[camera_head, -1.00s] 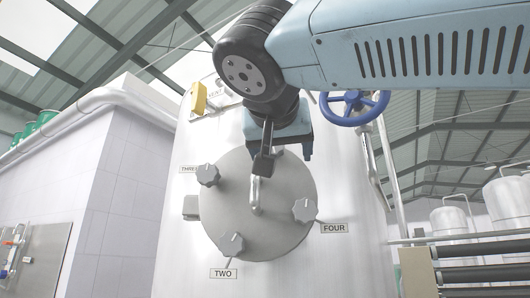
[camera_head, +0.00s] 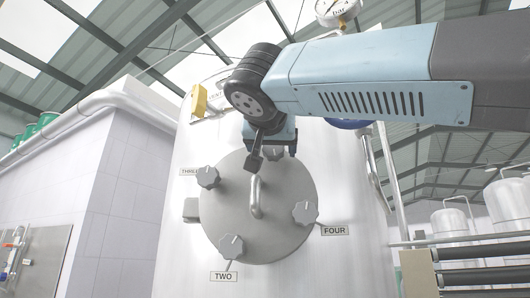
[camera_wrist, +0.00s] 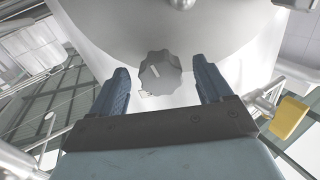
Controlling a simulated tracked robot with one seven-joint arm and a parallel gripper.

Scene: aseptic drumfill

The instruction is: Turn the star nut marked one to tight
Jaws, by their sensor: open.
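A grey round cover (camera_head: 285,190) on the tank front carries lobed star nuts around its rim. Three show in the head view, beside the plates THREE (camera_head: 189,172), TWO (camera_head: 223,276) and FOUR (camera_head: 334,230). In the wrist view, one grey star nut (camera_wrist: 160,73) sits at the cover's rim, with a light pointer line on its face. A small plate (camera_wrist: 148,94) beside it is too small to read. My gripper (camera_wrist: 160,82) is open, its blue fingers on either side of this nut with gaps. In the head view my gripper (camera_head: 262,158) is at the cover's top, hiding that nut.
A bent handle (camera_head: 256,198) stands out from the cover's middle. A hinge block (camera_head: 191,208) is at its left. A yellow part (camera_head: 199,99) is on the tank above. A blue handwheel (camera_head: 348,124) is mostly behind my arm, and a pressure gauge (camera_head: 338,10) is above it.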

